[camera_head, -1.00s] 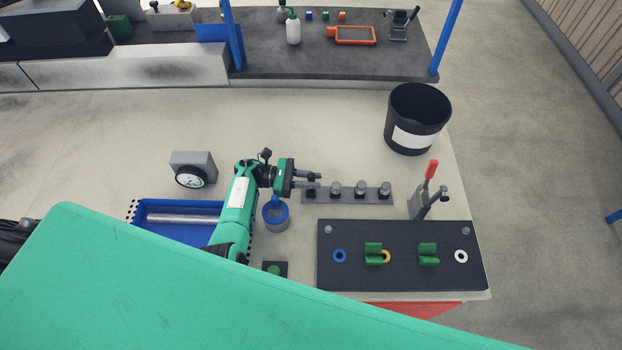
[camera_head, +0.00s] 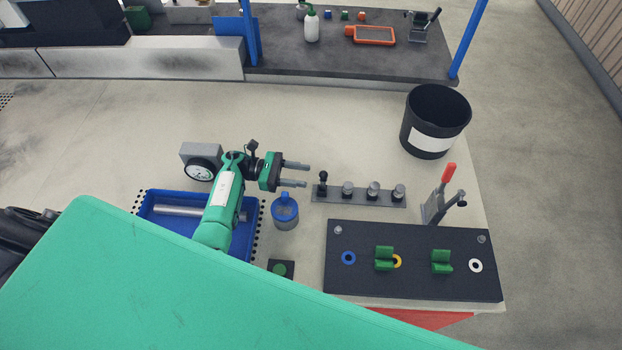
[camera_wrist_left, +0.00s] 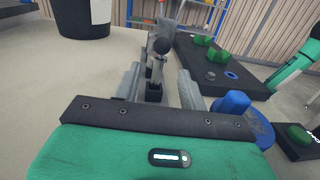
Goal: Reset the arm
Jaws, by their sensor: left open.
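My left gripper (camera_head: 306,175) is open and empty, its fingers pointing right over the table. It is just up and left of the left end of a grey strip rack (camera_head: 358,198) and apart from it. A dark ball-topped peg (camera_head: 323,181) stands upright at the rack's left end, with several grey round knobs in a row beside it. In the left wrist view the open fingers (camera_wrist_left: 158,84) have the ball-topped peg (camera_wrist_left: 160,47) in line beyond them.
A blue cup (camera_head: 285,212) stands just below the gripper, a gauge (camera_head: 199,168) and blue tray (camera_head: 160,222) to its left. A black board (camera_head: 340,285) with green clips and a red-handled clamp (camera_head: 441,195) lie right. A black bin (camera_head: 425,115) stands behind.

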